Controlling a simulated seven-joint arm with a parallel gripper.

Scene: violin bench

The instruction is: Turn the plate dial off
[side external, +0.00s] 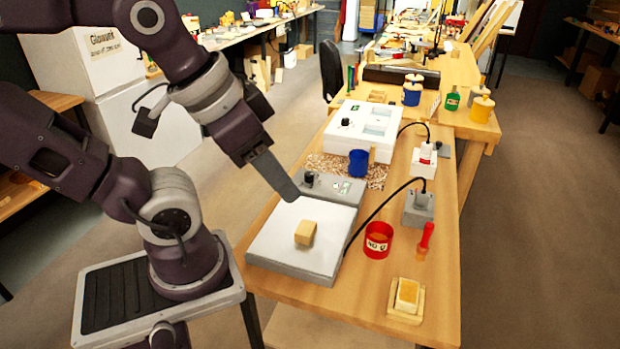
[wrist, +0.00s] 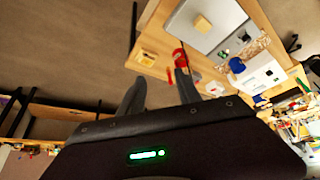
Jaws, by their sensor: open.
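The plate (side external: 300,238) is a grey unit with a white top on the near part of the bench; it also shows at the top of the wrist view (wrist: 190,22). Its raised grey control panel (side external: 332,188) is at the far end. The black plate dial (side external: 309,178) sits at the panel's left, beside a small greenish display (side external: 341,187). In the wrist view the dial is a small dark spot (wrist: 246,37). Its setting is too small to read. My gripper (side external: 291,192) is open and empty, appearing above and left of the plate, near the dial in the picture; contact is not visible.
A tan block (side external: 305,233) lies on the plate. A blue cup (side external: 358,162) and a white box with another black dial (side external: 346,122) stand beyond the panel. A red cup (side external: 378,240), a socket box (side external: 418,208) and a black cable (side external: 385,203) are to the right.

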